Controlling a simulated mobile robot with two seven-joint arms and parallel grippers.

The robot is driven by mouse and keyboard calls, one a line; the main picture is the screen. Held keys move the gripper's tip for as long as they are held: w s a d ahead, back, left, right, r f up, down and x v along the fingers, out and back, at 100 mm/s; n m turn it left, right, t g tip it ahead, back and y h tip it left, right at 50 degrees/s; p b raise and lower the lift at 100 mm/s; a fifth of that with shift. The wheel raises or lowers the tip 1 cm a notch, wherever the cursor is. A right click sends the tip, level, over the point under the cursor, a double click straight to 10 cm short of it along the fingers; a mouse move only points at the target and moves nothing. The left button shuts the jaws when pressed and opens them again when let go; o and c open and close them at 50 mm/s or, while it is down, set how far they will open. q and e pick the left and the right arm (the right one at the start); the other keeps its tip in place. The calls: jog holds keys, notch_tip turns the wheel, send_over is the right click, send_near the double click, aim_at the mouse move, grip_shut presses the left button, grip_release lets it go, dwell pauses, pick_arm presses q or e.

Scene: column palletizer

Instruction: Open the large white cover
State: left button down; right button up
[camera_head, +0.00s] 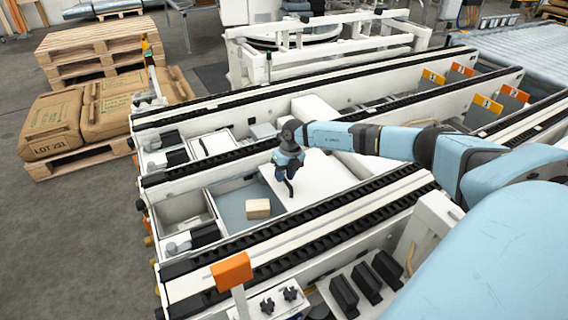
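The large white cover (322,184) is a flat white panel lying between the black conveyor rails in the middle of the view. Its left edge borders a grey recessed area. My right arm comes in from the right, and my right gripper (289,190) points down at the cover's left part. The view is too small to tell whether its fingers touch the cover or are open or shut. The gripper and forearm hide part of the cover's far side. My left gripper is not in view.
A small wooden block (258,208) sits in the grey recess (231,205) left of the cover. Black conveyor rails (330,218) run along both sides. An orange box on a post (232,270) stands in front. Loaded sacks (52,124) lie on a pallet at left.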

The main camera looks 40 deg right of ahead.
jog(key=shift+o, duration=0.5)
jog(key=shift+r, duration=0.1)
jog(key=shift+r, duration=0.35)
jog(key=r, duration=0.1)
jog(key=r+p, duration=0.1)
jog(key=r, duration=0.1)
jog(key=shift+d+p, duration=0.3)
jog(key=shift+d, duration=0.1)
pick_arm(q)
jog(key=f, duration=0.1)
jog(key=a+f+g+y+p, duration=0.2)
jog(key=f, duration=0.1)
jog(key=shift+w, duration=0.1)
pick_arm(e)
notch_tip(320, 180, up, 10)
jog(key=d, duration=0.1)
jog(key=shift+s+d+f, duration=0.2)
jog(key=shift+s+d, duration=0.15)
jog(key=shift+d, duration=0.05)
